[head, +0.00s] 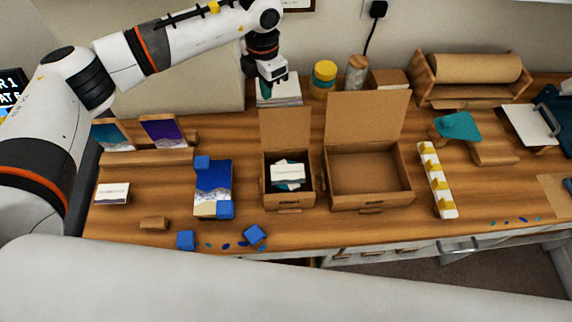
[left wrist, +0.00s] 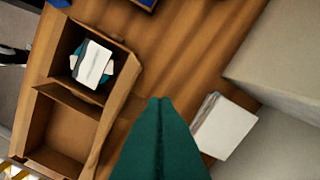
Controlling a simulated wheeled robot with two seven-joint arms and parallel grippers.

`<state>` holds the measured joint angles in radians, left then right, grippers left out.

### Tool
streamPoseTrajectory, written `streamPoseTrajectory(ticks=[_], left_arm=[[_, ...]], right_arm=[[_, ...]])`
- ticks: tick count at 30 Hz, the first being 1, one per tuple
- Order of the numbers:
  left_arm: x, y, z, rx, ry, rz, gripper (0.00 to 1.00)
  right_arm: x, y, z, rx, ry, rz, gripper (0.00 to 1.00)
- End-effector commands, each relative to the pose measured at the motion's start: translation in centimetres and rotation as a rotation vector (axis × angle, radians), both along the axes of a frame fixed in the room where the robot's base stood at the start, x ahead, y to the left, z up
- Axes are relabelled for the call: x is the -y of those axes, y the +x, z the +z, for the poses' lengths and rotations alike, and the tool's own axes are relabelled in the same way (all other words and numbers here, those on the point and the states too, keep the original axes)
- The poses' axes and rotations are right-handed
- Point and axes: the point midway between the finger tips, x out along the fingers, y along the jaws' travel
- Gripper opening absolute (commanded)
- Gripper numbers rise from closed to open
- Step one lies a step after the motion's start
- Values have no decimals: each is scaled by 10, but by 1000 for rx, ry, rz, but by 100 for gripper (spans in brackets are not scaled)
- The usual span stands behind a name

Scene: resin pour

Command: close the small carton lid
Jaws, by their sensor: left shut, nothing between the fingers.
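The small carton (head: 289,202) stands on the wooden bench with its lid (head: 285,128) raised upright at the back. White and teal cards (head: 288,173) lie inside it. In the left wrist view the small carton (left wrist: 62,48) is at the upper left, with its cards showing and its lid seen nearly edge-on. My left gripper (head: 272,88) is behind and above the raised lid, apart from it, over a stack of papers. Its teal fingers (left wrist: 160,105) are shut and empty in the left wrist view. My right gripper is not in view.
A larger open carton (head: 369,200) with its lid up stands right beside the small one. Behind are a paper stack (head: 279,92), a yellow-lidded jar (head: 324,75) and a corked jar (head: 356,72). A blue-cornered panel (head: 213,185) lies to the left.

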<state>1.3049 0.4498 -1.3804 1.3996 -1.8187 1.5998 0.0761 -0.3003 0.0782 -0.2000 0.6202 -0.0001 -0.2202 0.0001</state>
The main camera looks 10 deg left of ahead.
Motion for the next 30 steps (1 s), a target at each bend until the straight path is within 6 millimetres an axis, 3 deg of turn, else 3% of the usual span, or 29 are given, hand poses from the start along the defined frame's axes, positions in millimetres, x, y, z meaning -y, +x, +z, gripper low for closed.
streamPoseTrajectory(ticks=[5, 30], left_arm=[[0, 0, -4, 0, 0, 0, 0], [0, 0, -66, 0, 0, 0, 0]], right_arm=[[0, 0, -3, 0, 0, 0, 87], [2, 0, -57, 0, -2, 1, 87]])
